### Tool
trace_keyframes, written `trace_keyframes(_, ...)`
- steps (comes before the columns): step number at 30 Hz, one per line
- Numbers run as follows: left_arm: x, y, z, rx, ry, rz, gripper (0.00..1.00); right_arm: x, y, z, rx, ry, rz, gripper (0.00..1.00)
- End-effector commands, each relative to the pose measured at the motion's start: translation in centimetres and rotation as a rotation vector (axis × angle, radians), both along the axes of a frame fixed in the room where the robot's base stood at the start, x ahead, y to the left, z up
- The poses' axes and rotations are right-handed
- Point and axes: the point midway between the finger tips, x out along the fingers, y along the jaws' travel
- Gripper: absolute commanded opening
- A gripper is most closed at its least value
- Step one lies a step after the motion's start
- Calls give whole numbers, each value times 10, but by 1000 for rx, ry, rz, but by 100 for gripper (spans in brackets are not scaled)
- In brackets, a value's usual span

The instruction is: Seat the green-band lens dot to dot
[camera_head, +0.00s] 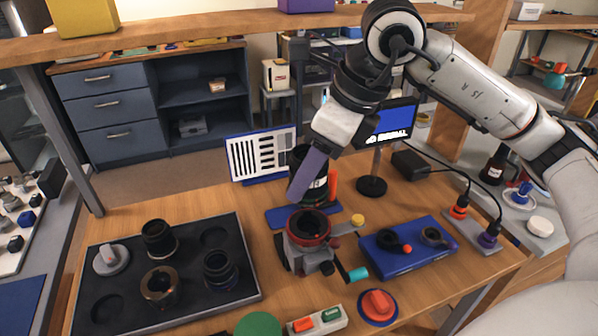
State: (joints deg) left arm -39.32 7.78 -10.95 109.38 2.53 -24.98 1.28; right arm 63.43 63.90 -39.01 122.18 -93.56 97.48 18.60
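My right gripper (308,180) hangs from the arm that comes in from the right, with a purple finger pointing down in front of a black cylinder (321,190). The finger overlaps the cylinder in this view, and I cannot tell whether the gripper is open, or whether it touches it. Below it stands a mount (307,258) with a red ring (309,226) around a dark opening. Black lens parts (221,272) sit in a dark tray (190,314) at the lower left. No green band or alignment dot can be made out. My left gripper is not in view.
A blue fixture (405,262) with small round parts lies right of the mount. A red button (378,305), a red-and-green switch box (318,321) and a green disc (258,326) lie at the front. A small monitor (393,121) and a slotted white panel (262,154) stand behind.

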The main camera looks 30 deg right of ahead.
Motion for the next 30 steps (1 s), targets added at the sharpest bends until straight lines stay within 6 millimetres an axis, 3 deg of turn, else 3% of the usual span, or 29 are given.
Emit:
trace_keyframes(8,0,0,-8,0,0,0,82,-2,-1,-9,0,-2,5,16)
trace_keyframes(21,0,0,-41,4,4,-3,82,-2,-1,-51,0,-2,3,16)
trace_keyframes(30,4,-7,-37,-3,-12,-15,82,-2,-1,-58,1,-3,3,16)
